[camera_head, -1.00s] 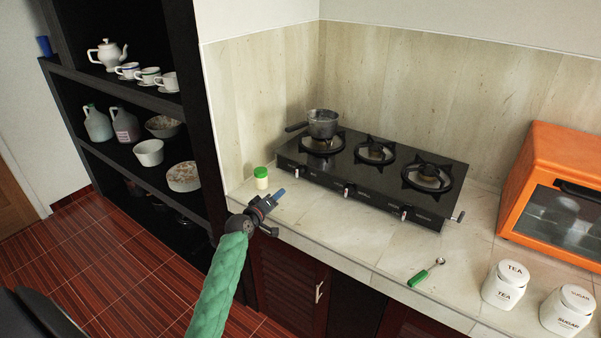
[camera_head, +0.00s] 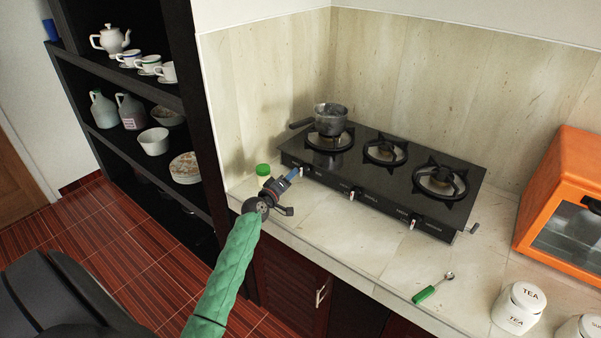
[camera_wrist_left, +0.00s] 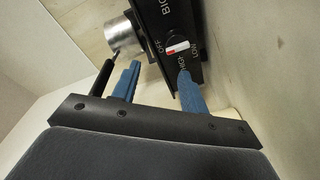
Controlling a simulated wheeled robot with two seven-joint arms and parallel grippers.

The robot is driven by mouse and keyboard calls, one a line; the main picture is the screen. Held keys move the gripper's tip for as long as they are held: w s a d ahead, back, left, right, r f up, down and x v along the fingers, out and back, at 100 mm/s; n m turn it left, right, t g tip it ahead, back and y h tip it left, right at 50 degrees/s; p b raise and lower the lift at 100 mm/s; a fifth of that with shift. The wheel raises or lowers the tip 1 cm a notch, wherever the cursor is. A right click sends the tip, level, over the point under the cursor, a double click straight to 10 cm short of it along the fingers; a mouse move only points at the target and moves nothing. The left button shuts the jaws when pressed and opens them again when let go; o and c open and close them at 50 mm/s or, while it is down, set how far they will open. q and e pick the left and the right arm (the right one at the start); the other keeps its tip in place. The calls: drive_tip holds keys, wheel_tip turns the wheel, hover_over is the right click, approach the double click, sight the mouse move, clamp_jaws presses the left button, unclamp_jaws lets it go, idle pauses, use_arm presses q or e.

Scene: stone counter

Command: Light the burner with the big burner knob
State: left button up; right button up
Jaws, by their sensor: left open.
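A black stove (camera_head: 375,190) stands on the stone counter. The big burner knob (camera_wrist_left: 177,48), with a red and white mark, shows in the left wrist view on the panel lettered BIG, OFF, HIGH and LOW. The red end of its mark lies on the OFF side. My left gripper (camera_head: 293,174) is open and empty at the stove's front left; its blue fingers (camera_wrist_left: 158,73) reach toward the knob, one on either side in the picture. Contact cannot be told. A metal pot (camera_head: 330,118) stands on the left burner (camera_head: 340,145). No flame shows. My right gripper is not in view.
A green-lidded jar (camera_head: 262,171) stands close behind my left gripper. Two other knobs (camera_head: 355,192) (camera_head: 413,223) sit along the stove front. A green-handled spoon (camera_head: 428,293) and a tea canister (camera_head: 518,307) are on the right. A dark shelf (camera_head: 150,90) stands left.

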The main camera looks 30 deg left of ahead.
sight(300, 172)
use_arm(q)
wheel_tip(300, 172, down, 3)
drive_tip(key=shift+w+r, duration=0.25)
drive_tip(key=shift+w, duration=0.3)
drive_tip(key=w, duration=0.2)
drive_tip(key=w+p, duration=0.1)
drive_tip(key=w, duration=0.1)
drive_tip(key=shift+w+a+f, duration=0.15)
drive_tip(key=shift+w+f, duration=0.05)
drive_tip(key=shift+w, duration=0.15)
drive_tip(key=shift+w+p, duration=0.3)
drive_tip(key=shift+w, duration=0.55)
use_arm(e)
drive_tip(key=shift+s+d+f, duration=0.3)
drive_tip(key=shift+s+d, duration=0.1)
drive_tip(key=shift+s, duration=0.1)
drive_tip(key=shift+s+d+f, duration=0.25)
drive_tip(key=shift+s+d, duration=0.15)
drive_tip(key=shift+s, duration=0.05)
use_arm(q)
drive_tip(key=shift+c, duration=0.2)
drive_tip(key=c, duration=0.6)
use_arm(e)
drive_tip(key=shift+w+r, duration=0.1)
